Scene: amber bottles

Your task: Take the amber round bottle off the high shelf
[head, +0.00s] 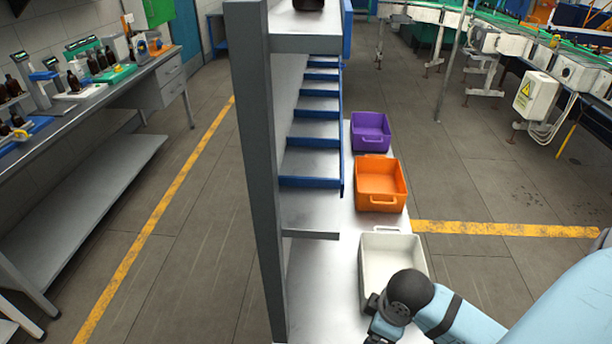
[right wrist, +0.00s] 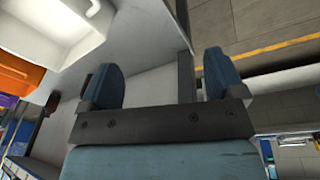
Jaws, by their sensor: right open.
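A dark bottle (head: 309,4) stands on the top shelf (head: 307,24) at the upper edge of the head view. Only its lowest part shows, so its shape and colour are unclear. My right gripper (head: 384,331) is low at the bottom of the head view, beside the white bin and far below the top shelf. In the right wrist view my right gripper (right wrist: 162,78) has its two blue fingers wide apart with nothing between them. My left gripper is not in view.
White (head: 394,232), orange (head: 380,181) and purple (head: 370,131) bins line the metal bench beside the rack. A grey post (head: 257,150) rises at the rack's near corner. A bench (head: 100,97) with several dark bottles is at left. Floor on both sides is open.

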